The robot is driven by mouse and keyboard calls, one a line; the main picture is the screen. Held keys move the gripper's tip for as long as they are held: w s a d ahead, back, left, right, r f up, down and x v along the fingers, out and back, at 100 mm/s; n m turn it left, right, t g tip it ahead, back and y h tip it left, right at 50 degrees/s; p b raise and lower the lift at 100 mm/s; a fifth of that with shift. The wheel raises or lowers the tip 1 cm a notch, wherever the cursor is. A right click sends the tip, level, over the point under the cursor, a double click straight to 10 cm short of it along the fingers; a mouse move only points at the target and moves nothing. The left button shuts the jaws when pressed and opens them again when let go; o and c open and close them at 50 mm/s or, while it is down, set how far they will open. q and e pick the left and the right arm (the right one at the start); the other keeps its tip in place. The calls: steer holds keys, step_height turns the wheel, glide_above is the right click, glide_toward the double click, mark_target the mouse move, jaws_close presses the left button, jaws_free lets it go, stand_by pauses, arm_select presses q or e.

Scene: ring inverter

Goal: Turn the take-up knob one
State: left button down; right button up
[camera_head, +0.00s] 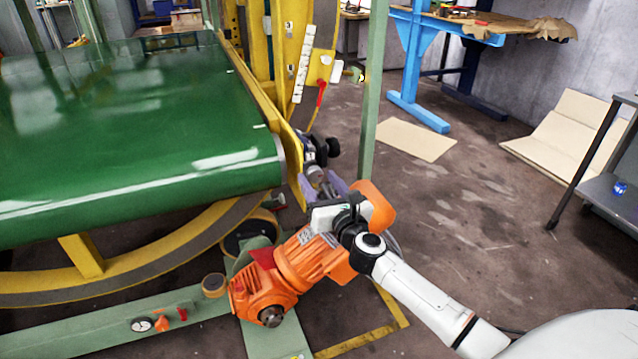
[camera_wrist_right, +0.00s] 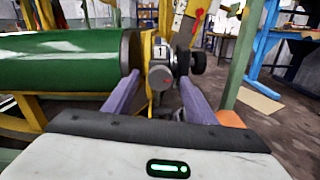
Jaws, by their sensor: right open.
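The take-up knob one is a black knob (camera_head: 333,147) on a dark shaft at the near right corner of the green conveyor belt. It also shows in the right wrist view (camera_wrist_right: 198,63), right of a grey fitting (camera_wrist_right: 160,77) with a white plate marked 1 (camera_wrist_right: 160,50). My right gripper (camera_head: 320,180) has purple fingers and is open. In the wrist view its fingers (camera_wrist_right: 159,84) reach toward the grey fitting, one on each side in the picture. The knob appears just beyond the right fingertip. I cannot tell if anything touches. My left gripper is not in view.
The green belt (camera_head: 130,120) and its yellow frame lie left of my gripper. An orange motor (camera_head: 265,290) is below. Open floor (camera_head: 470,200) lies to the right, with a grey cart (camera_head: 610,190) beyond.

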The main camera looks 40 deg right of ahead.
steer(key=shift+w, duration=0.15)
steer(key=shift+c, duration=0.4)
steer(key=c, duration=1)
steer(key=shift+o, duration=0.2)
steer(key=shift+r+n+p, duration=0.1)
steer(key=shift+n+p, duration=0.2)
